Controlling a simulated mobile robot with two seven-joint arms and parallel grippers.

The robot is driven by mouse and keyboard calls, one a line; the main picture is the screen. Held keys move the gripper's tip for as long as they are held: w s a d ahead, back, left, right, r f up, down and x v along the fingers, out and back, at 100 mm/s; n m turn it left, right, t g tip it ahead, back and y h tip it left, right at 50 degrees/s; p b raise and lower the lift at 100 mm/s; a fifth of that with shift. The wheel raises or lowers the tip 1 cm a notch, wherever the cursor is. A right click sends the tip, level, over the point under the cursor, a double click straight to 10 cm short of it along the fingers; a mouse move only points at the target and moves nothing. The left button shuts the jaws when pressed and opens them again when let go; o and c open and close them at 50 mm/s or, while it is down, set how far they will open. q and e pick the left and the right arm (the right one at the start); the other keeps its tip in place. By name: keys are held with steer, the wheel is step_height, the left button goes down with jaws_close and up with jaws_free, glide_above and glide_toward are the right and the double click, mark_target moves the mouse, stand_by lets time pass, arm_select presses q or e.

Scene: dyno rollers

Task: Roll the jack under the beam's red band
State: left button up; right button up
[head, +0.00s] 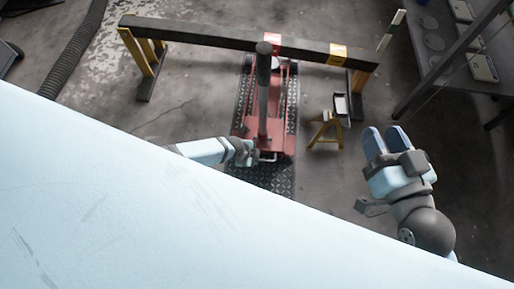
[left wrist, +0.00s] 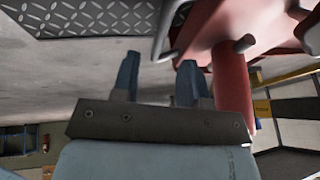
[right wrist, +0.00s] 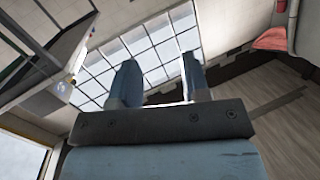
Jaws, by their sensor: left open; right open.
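The red jack (head: 283,135) stands on a dark tread plate (head: 270,178), its dark handle (head: 263,85) rising toward the camera. Its far end lies near the dark beam (head: 200,36), close to the red band (head: 273,39); the handle top overlaps the beam, and I cannot tell whether the jack is under the band. My left gripper (head: 249,153) is at the jack's near left side. In the left wrist view its open fingers (left wrist: 158,82) are beside the jack's red post (left wrist: 231,85), with nothing visible between them. My right gripper (head: 384,136) is open and empty, right of the jack.
A yellow band (head: 338,54) marks the beam's right part. Yellow-and-dark legs (head: 147,65) hold the beam. A small yellow stand (head: 327,129) is between the jack and my right gripper. A shelf rack (head: 440,75) stands at right. Floor left of the jack is clear.

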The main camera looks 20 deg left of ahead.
arm_select(q)
steer(key=p+v, duration=0.4)
steer(key=v, duration=0.5)
steer(key=shift+r, duration=0.15)
arm_select(e)
step_height(320, 180, up, 7)
steer(key=t, duration=0.3)
steer(key=shift+s+d+m, duration=0.15)
steer(key=shift+d+m, duration=0.05)
steer(key=shift+m, duration=0.2)
arm_select(q)
steer(key=shift+s, duration=0.1)
